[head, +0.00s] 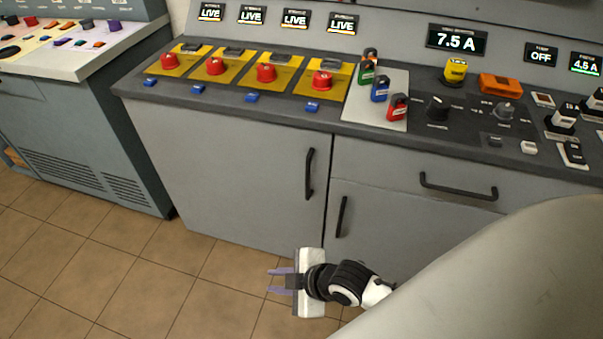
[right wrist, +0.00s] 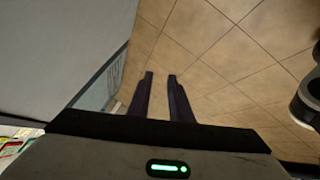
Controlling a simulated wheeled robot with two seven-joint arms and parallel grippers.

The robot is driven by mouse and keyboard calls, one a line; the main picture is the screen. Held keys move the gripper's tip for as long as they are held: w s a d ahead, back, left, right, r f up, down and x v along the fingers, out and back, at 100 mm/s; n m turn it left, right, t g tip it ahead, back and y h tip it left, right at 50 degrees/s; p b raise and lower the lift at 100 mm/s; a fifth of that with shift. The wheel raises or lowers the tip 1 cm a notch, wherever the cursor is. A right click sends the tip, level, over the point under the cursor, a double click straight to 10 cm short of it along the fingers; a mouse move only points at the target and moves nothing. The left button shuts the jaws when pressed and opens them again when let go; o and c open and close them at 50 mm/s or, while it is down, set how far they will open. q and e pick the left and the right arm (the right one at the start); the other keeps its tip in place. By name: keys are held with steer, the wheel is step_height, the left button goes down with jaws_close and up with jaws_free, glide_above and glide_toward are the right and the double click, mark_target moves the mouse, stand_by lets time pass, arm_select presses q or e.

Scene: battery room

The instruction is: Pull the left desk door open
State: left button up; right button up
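The left desk door (head: 235,160) is a wide grey panel on the desk front in the head view. It looks shut and flush with the front. Its black vertical handle (head: 310,174) is near the door's right edge. My right gripper (head: 270,281) is low in front of the desk, below and left of the handle, apart from it. Its fingers point left in the head view. In the right wrist view the two dark fingers (right wrist: 161,76) are apart with nothing between them. My left gripper is not in view.
Right of the door are a drawer with a horizontal handle (head: 458,187) and another door with a vertical handle (head: 341,216). The desk top carries red buttons, padlocks (head: 397,107) and knobs. A second console (head: 75,130) stands left. The tiled floor (head: 130,265) in front is clear.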

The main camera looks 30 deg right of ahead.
steer(key=w+d+r+n+g+h, duration=0.1)
steer(key=w+d+r+n, duration=0.3)
steer(key=w+n, duration=0.35)
steer(key=n+g+h, duration=0.2)
steer(key=n+h, duration=0.2)
steer(key=n, duration=0.9)
glide_toward(309, 175)
steer(key=f, duration=0.2)
steer(key=x, duration=0.3)
steer(key=b+x, duration=0.1)
steer(key=x, duration=0.2)
steer(key=b+x, duration=0.1)
steer(key=x, duration=0.3)
steer(key=shift+w+r, duration=0.2)
steer(key=shift+w, duration=0.1)
steer(key=shift+c, duration=0.5)
jaws_close()
